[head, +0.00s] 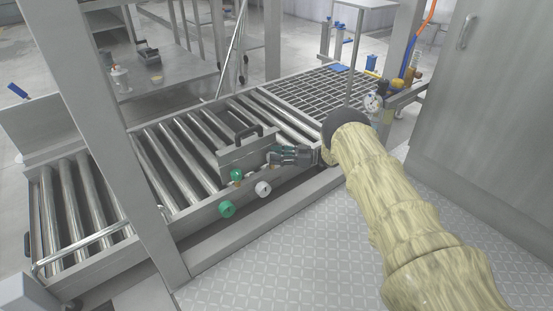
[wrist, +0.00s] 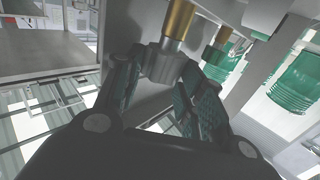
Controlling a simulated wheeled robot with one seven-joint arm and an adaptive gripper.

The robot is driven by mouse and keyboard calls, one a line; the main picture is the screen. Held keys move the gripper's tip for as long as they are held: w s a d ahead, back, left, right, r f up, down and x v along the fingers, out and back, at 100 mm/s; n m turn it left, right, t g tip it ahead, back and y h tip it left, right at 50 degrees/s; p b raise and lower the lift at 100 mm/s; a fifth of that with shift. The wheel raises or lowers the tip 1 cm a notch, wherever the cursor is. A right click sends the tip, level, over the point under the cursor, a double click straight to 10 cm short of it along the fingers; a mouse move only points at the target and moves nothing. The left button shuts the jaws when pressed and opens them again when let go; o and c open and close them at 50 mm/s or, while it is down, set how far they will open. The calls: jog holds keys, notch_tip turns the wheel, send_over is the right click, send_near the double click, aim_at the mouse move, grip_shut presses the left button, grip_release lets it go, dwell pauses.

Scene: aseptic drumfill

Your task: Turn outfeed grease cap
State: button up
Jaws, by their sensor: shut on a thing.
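In the wrist view a grey metal cap (wrist: 162,62) sits on a brass stem (wrist: 179,20), between my gripper's fingers (wrist: 158,85). It looks like the grease cap. My gripper is shut on it. In the head view my gripper (head: 274,156) reaches in from the right, at the side of the roller conveyor, beside an upright metal plate with a black handle (head: 248,134). The grey cap cannot be made out there. Green knobs (head: 227,208) and a white knob (head: 263,188) are on the conveyor's side, left of and below my gripper.
Ribbed green knobs (wrist: 298,83) and (wrist: 222,63) are close on the right in the wrist view. The roller conveyor (head: 60,278) has a steel post (head: 133,140) at its side. A gauge (head: 373,102) is at the right. The patterned floor (head: 270,265) in front is clear.

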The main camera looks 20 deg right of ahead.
jog(key=shift+a, duration=0.1)
dwell(0.3)
jog(key=o, duration=1)
jog(key=v, duration=0.8)
jog(key=shift+f, duration=0.1)
